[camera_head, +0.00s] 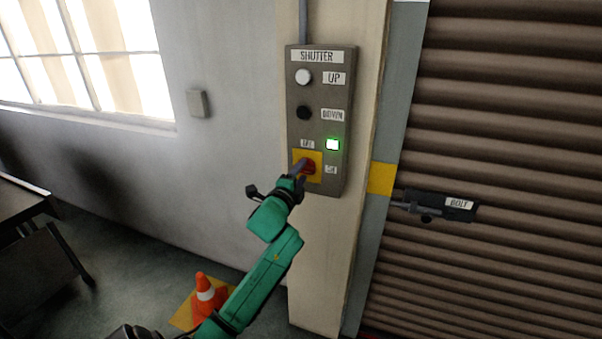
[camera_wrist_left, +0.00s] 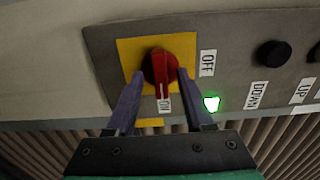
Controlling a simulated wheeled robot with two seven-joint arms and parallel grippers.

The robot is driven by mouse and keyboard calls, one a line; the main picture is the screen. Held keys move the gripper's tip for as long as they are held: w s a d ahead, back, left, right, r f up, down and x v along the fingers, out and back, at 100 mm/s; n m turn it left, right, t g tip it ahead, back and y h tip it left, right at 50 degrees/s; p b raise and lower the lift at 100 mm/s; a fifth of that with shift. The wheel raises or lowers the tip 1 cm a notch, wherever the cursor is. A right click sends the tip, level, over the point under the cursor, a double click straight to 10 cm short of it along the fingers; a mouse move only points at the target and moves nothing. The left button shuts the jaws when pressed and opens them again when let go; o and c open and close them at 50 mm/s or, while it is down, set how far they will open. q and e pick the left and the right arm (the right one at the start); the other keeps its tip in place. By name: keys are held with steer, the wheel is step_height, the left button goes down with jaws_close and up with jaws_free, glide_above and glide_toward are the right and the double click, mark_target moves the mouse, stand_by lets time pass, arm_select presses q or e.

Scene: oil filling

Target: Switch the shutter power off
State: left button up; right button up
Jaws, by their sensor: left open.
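The shutter control box (camera_head: 320,120) is mounted on the pillar beside the shutter. Its red rotary switch (camera_head: 308,167) sits on a yellow plate at the bottom of the box. In the left wrist view the red switch (camera_wrist_left: 160,70) has its white mark pointing at the ON label (camera_wrist_left: 164,104); the OFF label (camera_wrist_left: 208,63) is to its right. The green light (camera_head: 332,144) is lit. My left gripper (camera_head: 300,172) is open at the switch, with its fingers (camera_wrist_left: 158,90) on either side of the red knob. Contact is not clear. My right gripper is not in view.
The white UP button (camera_head: 303,77) and black DOWN button (camera_head: 304,113) are above the switch. The bolt (camera_head: 440,207) is on the brown shutter (camera_head: 500,120) at right. An orange cone (camera_head: 207,294) stands on the floor, and a dark table (camera_head: 30,215) is at left.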

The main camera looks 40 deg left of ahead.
arm_select(q)
jaws_close()
steer(key=shift+n, duration=0.3)
steer(key=n+p, duration=0.1)
steer(key=n, duration=0.3)
steer(key=shift+r+p, duration=0.1)
steer(key=shift+p, duration=0.2)
steer(key=n+p, duration=0.1)
steer(key=n, duration=0.4)
steer(key=shift+p, duration=0.3)
steer(key=n+p, duration=0.2)
steer(key=n, duration=0.3)
steer(key=shift+n+p, duration=0.7)
steer(key=shift+n, duration=1)
